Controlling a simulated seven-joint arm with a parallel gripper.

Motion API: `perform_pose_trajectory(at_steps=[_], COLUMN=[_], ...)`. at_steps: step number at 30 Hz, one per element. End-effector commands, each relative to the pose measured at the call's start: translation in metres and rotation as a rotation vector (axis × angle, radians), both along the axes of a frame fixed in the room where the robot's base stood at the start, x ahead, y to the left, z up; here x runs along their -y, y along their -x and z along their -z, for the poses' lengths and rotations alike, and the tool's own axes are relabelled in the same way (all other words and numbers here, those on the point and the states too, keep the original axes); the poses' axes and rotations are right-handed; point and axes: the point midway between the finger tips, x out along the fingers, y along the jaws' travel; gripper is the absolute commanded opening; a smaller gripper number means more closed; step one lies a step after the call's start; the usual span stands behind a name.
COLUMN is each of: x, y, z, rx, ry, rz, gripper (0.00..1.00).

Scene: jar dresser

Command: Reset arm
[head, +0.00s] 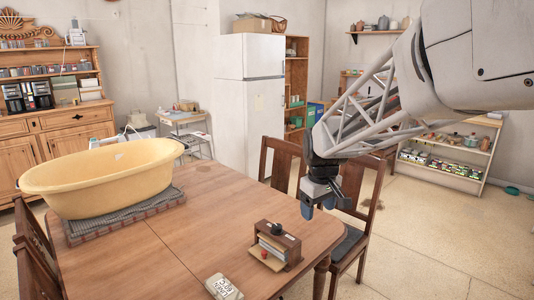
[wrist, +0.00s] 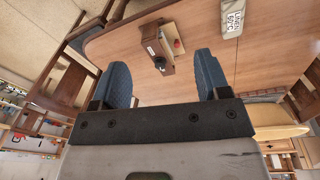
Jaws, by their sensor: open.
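My gripper (head: 318,200) hangs at the end of my arm, over the right edge of the wooden table (head: 150,262). In the wrist view its two blue fingers stand wide apart (wrist: 163,82), with nothing held between them. A small wooden box (head: 275,246) stands on the table, below and to the left of my gripper in the head view.
A labelled light block (head: 223,287) lies near the front edge. Wooden chairs (head: 282,165) stand along the far and right sides. The table's middle is clear.

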Motion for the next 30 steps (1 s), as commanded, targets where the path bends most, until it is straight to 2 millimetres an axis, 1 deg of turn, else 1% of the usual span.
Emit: perform_pose_trajectory(at_steps=[1,8,15,22,27,30], x=[0.004,0.018,0.029,0.039,0.044,0.047], y=[0.015,0.078,0.144,0.206,0.251,0.274], z=[-0.006,-0.017,-0.02,-0.016,-0.007,-0.001], rx=[0.008,0.031,0.055,0.078,0.093,0.102], ry=[-0.003,-0.016,-0.032,-0.049,-0.062,-0.07], rz=[0.024,0.136,0.252,0.363,0.445,0.49], gripper=[0.69,0.69,0.69,0.69,0.69,0.69])
